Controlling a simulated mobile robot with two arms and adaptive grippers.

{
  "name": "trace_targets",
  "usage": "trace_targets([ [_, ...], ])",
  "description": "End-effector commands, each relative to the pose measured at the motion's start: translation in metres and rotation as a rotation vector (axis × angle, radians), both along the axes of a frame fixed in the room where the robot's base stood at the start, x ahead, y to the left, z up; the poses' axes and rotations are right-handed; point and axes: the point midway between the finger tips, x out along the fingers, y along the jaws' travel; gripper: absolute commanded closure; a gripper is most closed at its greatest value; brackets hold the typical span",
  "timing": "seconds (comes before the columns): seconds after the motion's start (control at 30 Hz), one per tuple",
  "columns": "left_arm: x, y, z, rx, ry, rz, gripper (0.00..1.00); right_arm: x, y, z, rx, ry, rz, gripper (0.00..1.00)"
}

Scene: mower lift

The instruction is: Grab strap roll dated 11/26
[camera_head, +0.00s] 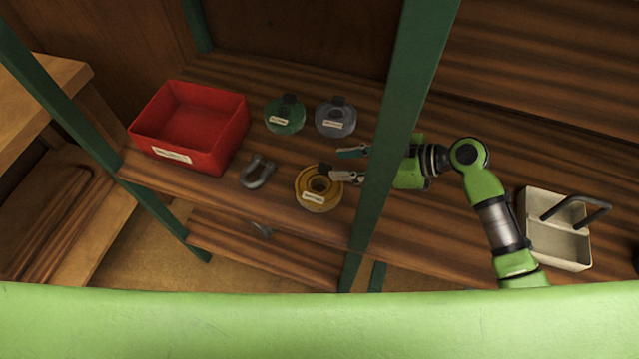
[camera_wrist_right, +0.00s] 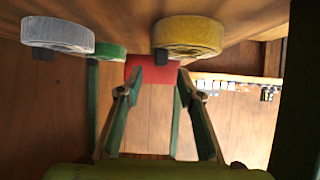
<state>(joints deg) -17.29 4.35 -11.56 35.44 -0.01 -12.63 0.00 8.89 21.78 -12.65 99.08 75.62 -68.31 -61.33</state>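Three strap rolls lie on the wooden shelf: a yellow one (camera_head: 312,200), a green one (camera_head: 284,118) and a grey one (camera_head: 336,121). Each has a small white label; the dates are too small to read. My right gripper (camera_head: 343,164) is open and empty, pointing left between the grey and yellow rolls. Its lower finger overlaps the yellow roll's upper right edge in the head view; contact is unclear. The right wrist view shows the spread fingers (camera_wrist_right: 160,82), with the yellow roll (camera_wrist_right: 188,36), grey roll (camera_wrist_right: 57,34) and green roll (camera_wrist_right: 110,51). My left gripper is out of view.
A red labelled bin (camera_head: 200,150) stands left on the shelf, with a grey shackle (camera_head: 257,171) beside it. A green post (camera_head: 396,120) rises in front of my right gripper. A beige caddy with a dark handle (camera_head: 558,245) stands at right.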

Motion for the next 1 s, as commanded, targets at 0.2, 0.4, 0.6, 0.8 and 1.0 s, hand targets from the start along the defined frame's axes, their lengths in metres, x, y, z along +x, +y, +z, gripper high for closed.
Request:
trace_targets([
  [0.2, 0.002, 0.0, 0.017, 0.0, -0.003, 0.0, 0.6, 0.008, 0.026, -0.016, 0.004, 0.002, 0.0, 0.66],
  [0.4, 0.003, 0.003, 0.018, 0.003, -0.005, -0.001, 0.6, 0.011, 0.035, -0.024, 0.0, 0.001, 0.0, 0.66],
  [0.6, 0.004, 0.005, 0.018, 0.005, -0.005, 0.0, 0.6, 0.011, 0.034, -0.024, 0.0, 0.0, 0.0, 0.76],
  [0.8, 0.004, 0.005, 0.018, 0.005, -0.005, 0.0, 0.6, 0.011, 0.034, -0.024, 0.0, 0.0, 0.0, 1.0],
  [1.0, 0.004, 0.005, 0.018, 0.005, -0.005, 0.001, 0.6, 0.012, 0.034, -0.023, 0.002, -0.001, -0.001, 1.0],
])
